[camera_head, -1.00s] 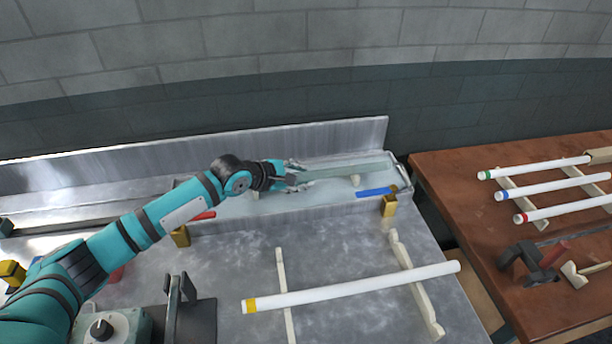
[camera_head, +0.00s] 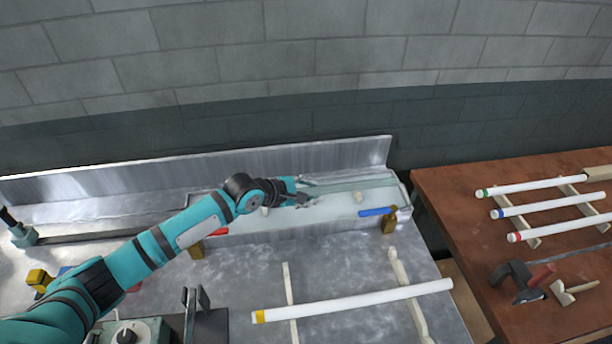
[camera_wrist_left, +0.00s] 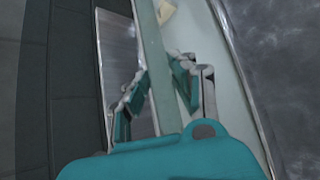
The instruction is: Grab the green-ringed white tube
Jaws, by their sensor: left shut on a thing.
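The green-ringed white tube (camera_head: 530,187) lies at the back of the brown table on the right, its green-ringed end facing left. It rests on pale wooden supports, apart from my left gripper. My left gripper (camera_head: 312,196) is over the pale trough at the back of the grey bench. It is shut on a long pale green bar (camera_head: 365,183); the bar also shows between the fingers in the left wrist view (camera_wrist_left: 158,65). My right gripper is not in view.
A blue-ringed tube (camera_head: 550,204) and a red-ringed tube (camera_head: 560,227) lie just in front of the green-ringed one. A yellow-ringed tube (camera_head: 350,302) rests on wooden supports on the bench. A gap separates bench and table.

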